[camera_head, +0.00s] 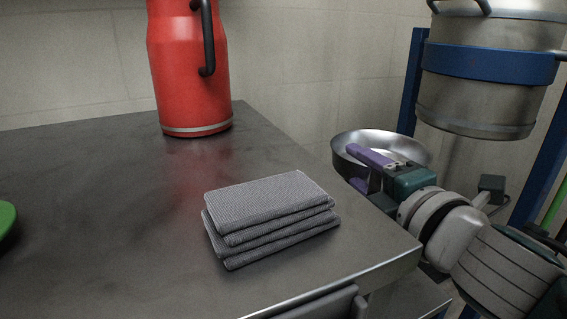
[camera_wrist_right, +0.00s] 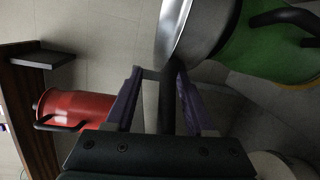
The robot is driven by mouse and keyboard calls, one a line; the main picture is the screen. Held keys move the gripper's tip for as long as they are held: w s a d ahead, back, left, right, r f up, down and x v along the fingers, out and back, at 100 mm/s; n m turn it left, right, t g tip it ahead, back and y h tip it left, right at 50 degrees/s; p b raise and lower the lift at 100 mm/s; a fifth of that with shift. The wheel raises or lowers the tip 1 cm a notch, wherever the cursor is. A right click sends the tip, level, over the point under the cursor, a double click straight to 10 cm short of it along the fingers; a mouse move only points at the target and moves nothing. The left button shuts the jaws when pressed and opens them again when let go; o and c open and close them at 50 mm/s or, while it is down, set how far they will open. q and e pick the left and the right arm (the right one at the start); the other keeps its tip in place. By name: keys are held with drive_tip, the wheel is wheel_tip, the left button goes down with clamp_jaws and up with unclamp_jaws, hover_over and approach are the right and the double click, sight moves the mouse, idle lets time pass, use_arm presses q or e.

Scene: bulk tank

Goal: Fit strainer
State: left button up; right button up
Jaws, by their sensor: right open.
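A shallow round steel bowl (camera_head: 378,138), which looks like the strainer, is beyond the table's right edge in the head view. It also shows in the wrist view as a steel rim and grey wall (camera_wrist_right: 196,28) at the top. My right gripper (camera_head: 360,166), with purple fingers, is open in front of the bowl and overlaps it in the picture. In the wrist view the right gripper (camera_wrist_right: 158,72) has its fingers apart, with a grey upright bar (camera_wrist_right: 158,100) showing between them. I cannot tell if they touch anything. My left gripper is out of view.
A steel vessel with a blue band (camera_head: 485,65) hangs between blue posts at upper right. The dark table (camera_head: 100,190) carries folded grey cloths (camera_head: 270,215) and a red can (camera_head: 188,70). A green can (camera_wrist_right: 270,50) is near the bowl in the wrist view.

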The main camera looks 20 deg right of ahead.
drive_tip(key=shift+s, duration=0.1)
drive_tip(key=s, duration=0.6)
drive_tip(key=s+r+p, duration=0.1)
drive_tip(key=s, duration=0.1)
drive_tip(key=shift+s+a, duration=0.35)
drive_tip(key=shift+s, duration=0.05)
drive_tip(key=shift+s+r, duration=0.1)
drive_tip(key=shift+s, duration=0.35)
drive_tip(key=shift+r, duration=0.1)
